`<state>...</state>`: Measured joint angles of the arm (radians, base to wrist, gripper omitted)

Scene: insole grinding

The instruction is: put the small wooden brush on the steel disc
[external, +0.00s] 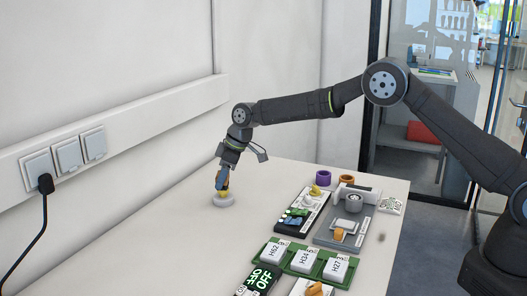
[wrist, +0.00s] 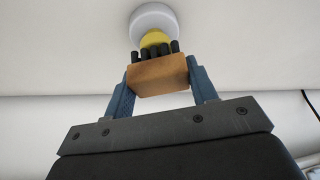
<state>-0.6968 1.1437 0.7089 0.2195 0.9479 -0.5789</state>
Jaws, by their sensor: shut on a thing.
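My gripper (external: 222,184) is low over the far left part of the table. In the wrist view its two blue fingers (wrist: 162,72) are shut on the small wooden brush (wrist: 158,80), a light brown block with several short black bristles. The bristles point toward a yellow round piece (wrist: 154,39) on a pale grey disc (wrist: 152,18). This disc (external: 223,201) stands on the table under my gripper in the external view. I cannot tell whether the bristles touch the yellow piece, or whether the disc is steel. The brush is hardly visible in the external view.
A grey fixture (external: 325,237) with a round metal part (external: 353,201) stands at the right. Near it are a black tray (external: 297,225), a purple ring (external: 323,177) and green trays with labelled white boxes (external: 305,260). The table's left side is clear; a wall runs behind it.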

